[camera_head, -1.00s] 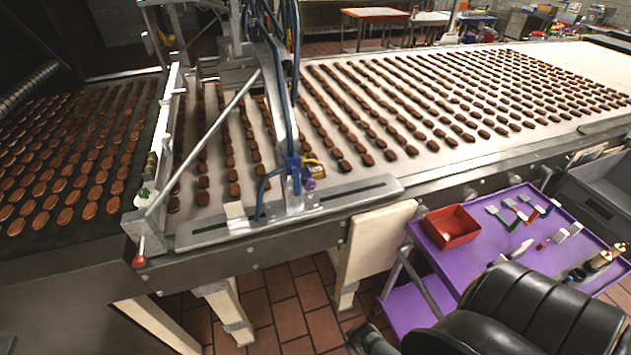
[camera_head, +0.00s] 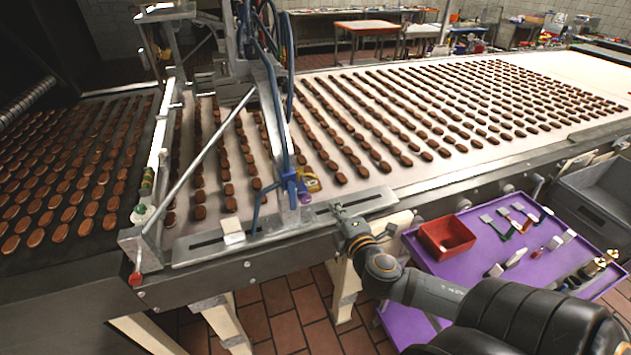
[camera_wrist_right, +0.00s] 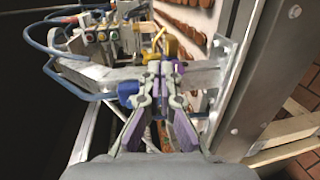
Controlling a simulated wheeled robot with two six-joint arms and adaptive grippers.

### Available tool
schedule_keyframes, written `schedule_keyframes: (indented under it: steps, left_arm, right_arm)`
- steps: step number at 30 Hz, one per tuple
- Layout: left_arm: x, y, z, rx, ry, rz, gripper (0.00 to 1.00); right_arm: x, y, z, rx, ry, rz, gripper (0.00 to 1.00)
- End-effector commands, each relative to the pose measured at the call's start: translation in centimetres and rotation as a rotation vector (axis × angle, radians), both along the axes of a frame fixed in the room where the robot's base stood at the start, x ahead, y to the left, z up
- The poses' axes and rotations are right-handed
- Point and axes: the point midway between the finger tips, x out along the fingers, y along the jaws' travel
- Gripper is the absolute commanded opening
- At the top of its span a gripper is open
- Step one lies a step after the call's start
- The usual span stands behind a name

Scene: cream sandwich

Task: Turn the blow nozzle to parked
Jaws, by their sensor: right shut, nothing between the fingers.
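In the right wrist view my right gripper (camera_wrist_right: 165,70) is shut and empty, pointing at the bracket; a blue fitting (camera_wrist_right: 127,92) shows left of the fingers. My left gripper is out of view.
The conveyor (camera_head: 420,180) carries rows of brown biscuits behind the bracket. A slanted metal rod (camera_head: 200,160) stands to the left. A purple cart (camera_head: 480,260) with a red tray (camera_head: 446,237) and several tools is at the right, beside my right arm.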

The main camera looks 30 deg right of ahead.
Motion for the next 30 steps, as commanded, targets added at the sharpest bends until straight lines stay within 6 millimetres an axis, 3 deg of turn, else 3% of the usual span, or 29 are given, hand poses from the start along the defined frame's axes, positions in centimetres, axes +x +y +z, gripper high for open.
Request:
schedule_keyframes:
  steps: [8, 15, 24, 30]
  left_arm:
    - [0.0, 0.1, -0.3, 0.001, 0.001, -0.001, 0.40]
    - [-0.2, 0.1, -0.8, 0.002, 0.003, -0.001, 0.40]
    - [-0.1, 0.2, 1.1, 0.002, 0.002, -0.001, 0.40]
    - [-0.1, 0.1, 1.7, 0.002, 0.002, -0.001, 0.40]
  right_arm:
    - [1.1, 0.1, 0.2, -0.033, -0.013, 0.028, 0.00]
    - [5.5, -1.0, -0.3, -0.025, -0.018, 0.024, 0.00]
    - [11.3, -2.4, -0.9, -0.027, -0.012, 0.026, 0.00]
    - [13.3, -2.9, -1.5, -0.029, -0.010, 0.027, 0.00]
